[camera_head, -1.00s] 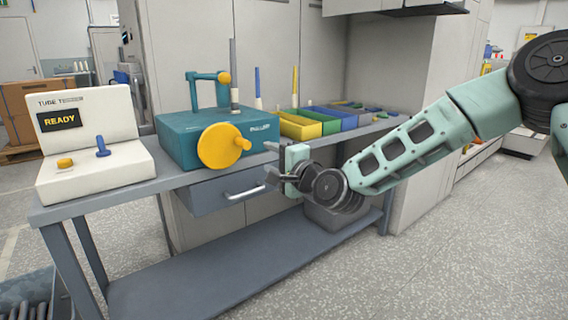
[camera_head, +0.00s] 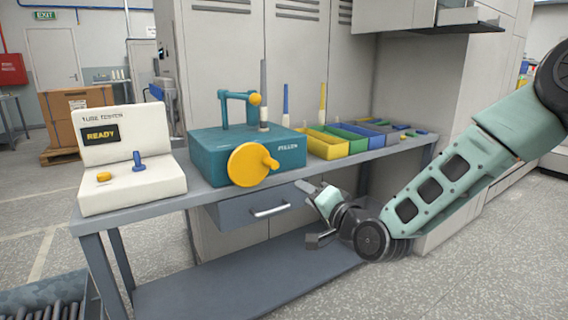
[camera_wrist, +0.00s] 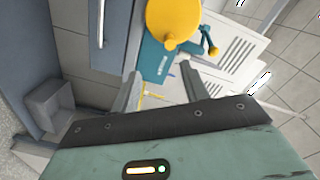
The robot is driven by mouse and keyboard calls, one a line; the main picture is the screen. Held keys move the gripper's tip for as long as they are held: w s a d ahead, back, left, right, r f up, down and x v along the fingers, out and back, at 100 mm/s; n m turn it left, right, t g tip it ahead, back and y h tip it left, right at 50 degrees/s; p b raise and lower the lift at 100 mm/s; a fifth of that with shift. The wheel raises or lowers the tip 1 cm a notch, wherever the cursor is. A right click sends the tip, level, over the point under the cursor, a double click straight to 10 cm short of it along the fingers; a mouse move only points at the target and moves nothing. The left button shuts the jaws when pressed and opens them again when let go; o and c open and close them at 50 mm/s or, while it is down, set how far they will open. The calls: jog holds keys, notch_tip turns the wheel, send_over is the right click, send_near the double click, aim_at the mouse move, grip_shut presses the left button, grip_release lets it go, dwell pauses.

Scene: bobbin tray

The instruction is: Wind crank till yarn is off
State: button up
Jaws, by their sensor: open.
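The teal puller box (camera_head: 285,152) stands on the grey bench. Its round yellow crank (camera_head: 249,165) faces the front, with a knob (camera_head: 271,163) on its right side. A grey spindle (camera_head: 264,95) rises from the box top, beside a teal arm with a yellow end (camera_head: 254,99); no yarn can be made out on it. My gripper (camera_head: 308,213) is open and empty, in front of the bench, lower and to the right of the crank. In the wrist view the crank (camera_wrist: 172,22) shows at the top, beyond my open fingers (camera_wrist: 162,85).
A cream tube tester (camera_head: 130,185) reading READY stands left of the box. Yellow, green, blue and grey bins (camera_head: 330,152) line the bench to the right. The drawer handle (camera_head: 270,211) sticks out below the crank. Open floor lies in front.

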aim_at(278, 167)
jog(key=w+a+n+p, duration=0.1)
jog(key=w+a+n, duration=0.2)
jog(key=w+n, duration=0.1)
jog(key=w+a+r+n+p, duration=0.1)
jog(key=w+a+n, duration=0.2)
jog(key=w+n, duration=0.1)
jog(key=w+a+r+n+p, duration=0.1)
jog(key=w+a+n+p, duration=0.1)
jog(key=w, duration=0.4)
jog(key=shift+w+a+n+y, duration=0.15)
jog(key=shift+a+n+y, duration=0.15)
jog(key=shift+a+n, duration=0.55)
jog(key=shift+d, duration=0.1)
jog(key=c, duration=1)
